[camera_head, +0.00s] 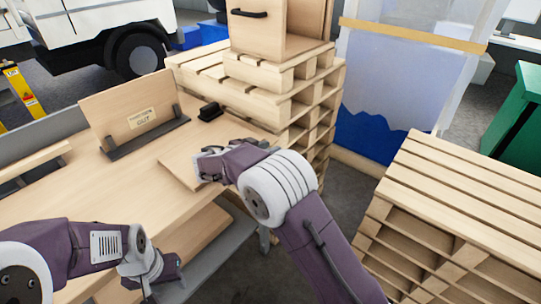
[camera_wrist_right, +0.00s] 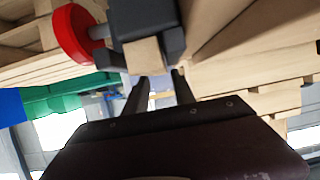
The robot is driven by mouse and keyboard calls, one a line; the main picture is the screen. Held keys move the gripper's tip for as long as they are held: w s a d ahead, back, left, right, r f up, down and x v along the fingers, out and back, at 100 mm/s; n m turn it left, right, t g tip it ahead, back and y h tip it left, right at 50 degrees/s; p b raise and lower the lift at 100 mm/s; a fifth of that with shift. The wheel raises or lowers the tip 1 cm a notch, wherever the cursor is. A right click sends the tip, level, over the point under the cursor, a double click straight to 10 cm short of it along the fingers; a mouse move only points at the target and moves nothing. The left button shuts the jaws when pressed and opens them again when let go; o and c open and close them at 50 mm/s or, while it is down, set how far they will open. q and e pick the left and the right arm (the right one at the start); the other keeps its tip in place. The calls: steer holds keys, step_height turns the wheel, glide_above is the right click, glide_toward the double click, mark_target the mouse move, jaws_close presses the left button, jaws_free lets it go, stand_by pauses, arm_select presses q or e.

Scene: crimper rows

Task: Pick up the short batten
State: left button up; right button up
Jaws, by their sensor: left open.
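A short light wooden piece (camera_wrist_right: 147,55), possibly the short batten, shows end-on in the right wrist view, against a black clamp-like part. My right gripper (camera_wrist_right: 160,82) has its two dark fingers apart, with nothing seen between them. The wooden piece appears just beyond the tips; I cannot tell whether they touch it. In the head view my right gripper (camera_head: 203,155) is over the right part of the bench, its fingers mostly hidden. My left gripper (camera_head: 176,268) is open and low at the bench's front edge. No batten is clearly identifiable in the head view.
The wooden bench (camera_head: 90,205) has clear room at its left middle. A labelled board (camera_head: 125,105) stands in a dark holder, with a small black object (camera_head: 210,111) to its right. Pallet stacks stand behind (camera_head: 255,95) and at right (camera_head: 470,200). A red knob (camera_wrist_right: 76,33) is near the clamp-like part.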

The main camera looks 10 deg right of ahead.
steer(key=x, duration=0.5)
steer(key=shift+r, duration=0.1)
steer(key=shift+s, duration=0.1)
jaws_close()
step_height(320, 180, up, 4)
steer(key=shift+r+p, duration=0.15)
steer(key=shift+p, duration=0.15)
steer(key=s+d+r+b, duration=0.1)
steer(key=s+d+r, duration=0.5)
steer(key=s+d, duration=0.2)
steer(key=shift+d+r, duration=0.2)
steer(key=shift+r, duration=0.2)
